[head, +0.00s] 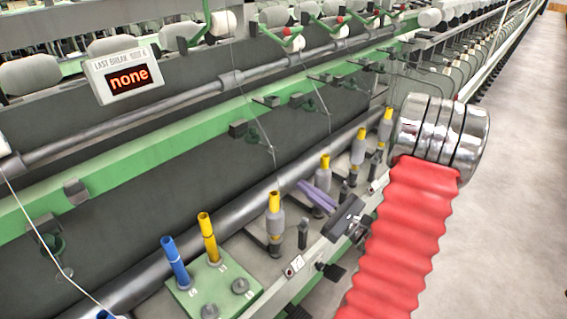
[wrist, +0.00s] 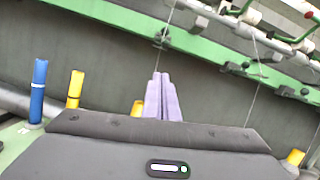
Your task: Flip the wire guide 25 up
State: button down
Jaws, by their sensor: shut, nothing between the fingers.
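Several dark wire guides sit along the green rail (head: 130,168). One guide (head: 252,136) is left of the picture's middle, with a thread running down from it to a spindle. Another guide (head: 309,105) is farther along to the right. I read no number 25 on any of them. In the wrist view one guide (wrist: 161,38) is above my fingertips and another (wrist: 249,70) is to the right. My gripper (head: 304,184) has purple fingers, which are shut and empty. They are below the rail among the spindles. The fingers also show in the wrist view (wrist: 160,76), apart from the guides.
Yellow-topped spindles (head: 274,202) stand in a row near my gripper. A green block (head: 228,283) at the front carries a blue tube (head: 175,262) and a yellow tube (head: 208,237). A sign (head: 126,76) reads "none". The floor (head: 520,160) at right is clear.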

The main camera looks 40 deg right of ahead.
jog(key=w+a+r, duration=0.2)
jog(key=w+r, duration=0.4)
jog(key=w, duration=0.3)
jog(key=shift+w+a+r, duration=0.15)
jog(key=shift+w+a, duration=0.05)
jog(key=shift+a, duration=0.15)
dwell(0.3)
jog(key=shift+d+r, duration=0.1)
jog(key=shift+d, duration=0.05)
dwell(0.4)
